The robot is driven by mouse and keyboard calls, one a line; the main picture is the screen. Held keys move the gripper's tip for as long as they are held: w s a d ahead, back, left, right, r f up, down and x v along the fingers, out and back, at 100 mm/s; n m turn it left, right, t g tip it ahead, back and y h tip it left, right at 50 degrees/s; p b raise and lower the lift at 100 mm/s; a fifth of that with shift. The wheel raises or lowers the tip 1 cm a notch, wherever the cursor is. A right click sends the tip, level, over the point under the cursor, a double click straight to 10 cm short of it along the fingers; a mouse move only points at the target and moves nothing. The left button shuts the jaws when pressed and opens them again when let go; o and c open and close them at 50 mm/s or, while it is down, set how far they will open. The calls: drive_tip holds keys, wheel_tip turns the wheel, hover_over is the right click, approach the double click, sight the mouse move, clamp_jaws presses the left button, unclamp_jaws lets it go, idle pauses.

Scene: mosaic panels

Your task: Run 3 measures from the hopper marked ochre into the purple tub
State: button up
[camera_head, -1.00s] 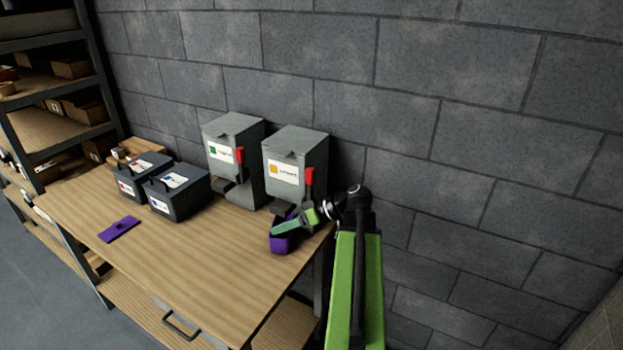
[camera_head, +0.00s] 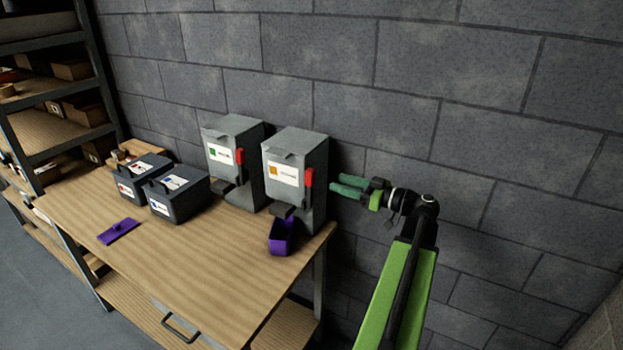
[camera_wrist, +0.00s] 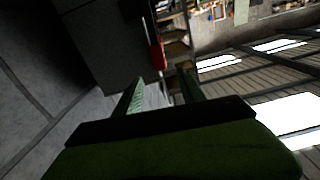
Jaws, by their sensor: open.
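The hopper with the orange-marked label (camera_head: 293,170) stands at the right end of the bench against the wall; its label text is too small to read. A red lever (camera_head: 309,179) is on its right front. The purple tub (camera_head: 282,239) sits on the bench below its spout, open side up. My gripper (camera_head: 336,186) is open and empty, to the right of this hopper, level with the lever and apart from it. In the wrist view, my two green fingers (camera_wrist: 160,92) point toward the red lever (camera_wrist: 157,56) and the grey hopper side (camera_wrist: 100,45).
A second hopper with a green-marked label (camera_head: 232,150) stands just left. Two dark lidded bins (camera_head: 178,192) and a flat purple lid (camera_head: 119,231) are further left on the wooden bench (camera_head: 190,260). A grey block wall (camera_head: 470,120) is close behind my arm.

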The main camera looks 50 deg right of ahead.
sight(314, 175)
drive_tip(key=x, duration=0.9)
drive_tip(key=shift+w, duration=0.2)
clamp_jaws()
idle(0.8)
